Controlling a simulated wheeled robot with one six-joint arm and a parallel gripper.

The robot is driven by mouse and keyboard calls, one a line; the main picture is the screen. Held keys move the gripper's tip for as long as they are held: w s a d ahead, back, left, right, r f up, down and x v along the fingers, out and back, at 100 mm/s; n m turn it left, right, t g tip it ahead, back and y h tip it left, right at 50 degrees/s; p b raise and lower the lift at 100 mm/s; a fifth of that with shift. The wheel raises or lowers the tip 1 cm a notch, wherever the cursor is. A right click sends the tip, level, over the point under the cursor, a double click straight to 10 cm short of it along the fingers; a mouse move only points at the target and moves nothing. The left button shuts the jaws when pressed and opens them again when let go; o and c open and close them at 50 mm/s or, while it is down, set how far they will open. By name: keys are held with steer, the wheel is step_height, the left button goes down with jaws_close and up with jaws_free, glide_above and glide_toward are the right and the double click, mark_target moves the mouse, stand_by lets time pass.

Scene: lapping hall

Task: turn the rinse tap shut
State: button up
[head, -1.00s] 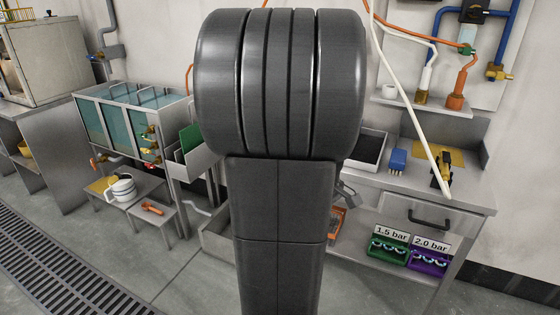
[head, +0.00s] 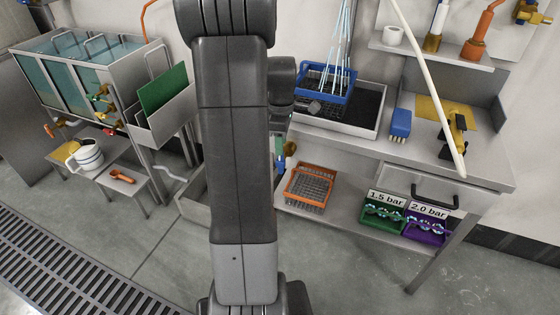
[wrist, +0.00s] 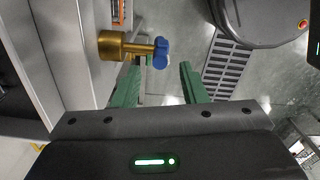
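The tap, a brass body (wrist: 112,46) with a blue handle (wrist: 160,53), juts from a grey metal panel in the wrist view. My gripper (wrist: 160,72) is open, with its two green fingers apart. The blue handle shows just beyond the fingertips, in line with the gap; I cannot tell whether a finger touches it. In the head view the tap's blue handle (head: 281,162) shows at the bench front, partly hidden by my arm.
A grey bench (head: 470,171) carries a black-grilled tray (head: 360,108) and a blue brush (head: 400,123). An orange basket (head: 309,187) sits on the lower shelf beside green and purple racks.

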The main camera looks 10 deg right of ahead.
mark_target(281, 160)
step_height(281, 160, down, 8)
steer(key=shift+r+b, duration=0.1)
steer(key=shift+b, duration=0.45)
steer(key=shift+c, duration=0.5)
jaws_close()
